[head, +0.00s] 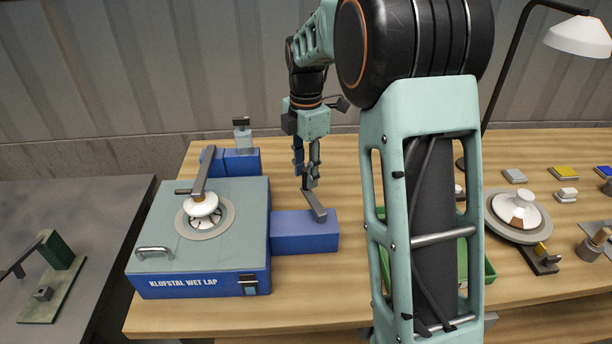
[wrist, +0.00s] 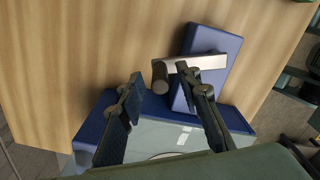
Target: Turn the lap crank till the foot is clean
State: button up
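The wet lap (head: 200,262) is a blue box with a grey-green top, left of centre in the head view. A white insulator (head: 203,206) stands on its round plate (head: 228,214) under a grey bar (head: 204,172); its foot's underside is hidden. The lap crank (head: 317,207) is a grey arm on the blue side housing (head: 300,238). The crank arm also shows in the wrist view (wrist: 205,63), with its round dark grip (wrist: 160,76) between my fingertips. My gripper (head: 308,178) is open, pointing down, with gaps on both sides of the grip.
A clear bottle (head: 242,138) stands behind the lap. A green tray (head: 488,262) is partly hidden by my arm. At right are another white insulator (head: 520,208) on a round stand, small blocks and a lamp (head: 580,36). A grey table (head: 75,210) stands at left.

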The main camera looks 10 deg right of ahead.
jog(key=shift+f, duration=0.75)
grip_shut()
